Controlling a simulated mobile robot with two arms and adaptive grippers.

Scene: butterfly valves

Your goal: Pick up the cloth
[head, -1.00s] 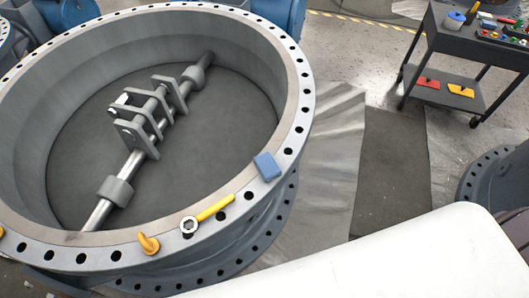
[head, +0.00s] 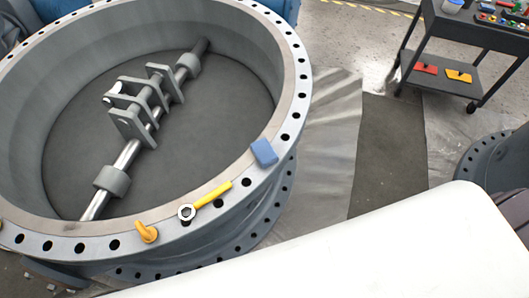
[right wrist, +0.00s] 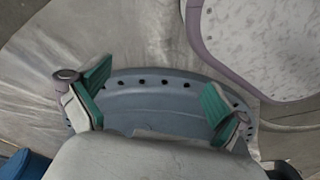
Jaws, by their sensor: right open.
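A folded blue cloth (head: 264,152) lies on the bolted rim of the large grey valve ring (head: 293,98), on its right front side. It covers part of the flange between bolt holes. My right gripper (right wrist: 157,78) shows only in the right wrist view. Its two teal-padded fingers are spread wide with nothing between them. A curved grey-blue flange with bolt holes lies beyond the fingers. The cloth is not visible in the right wrist view. My left gripper is in neither view.
A yellow-handled wrench (head: 205,200) and a yellow eye bolt (head: 147,233) lie on the same rim, left of the cloth. A dark tool cart (head: 437,55) stands at the upper right. Another flange (head: 482,158) is at the right edge.

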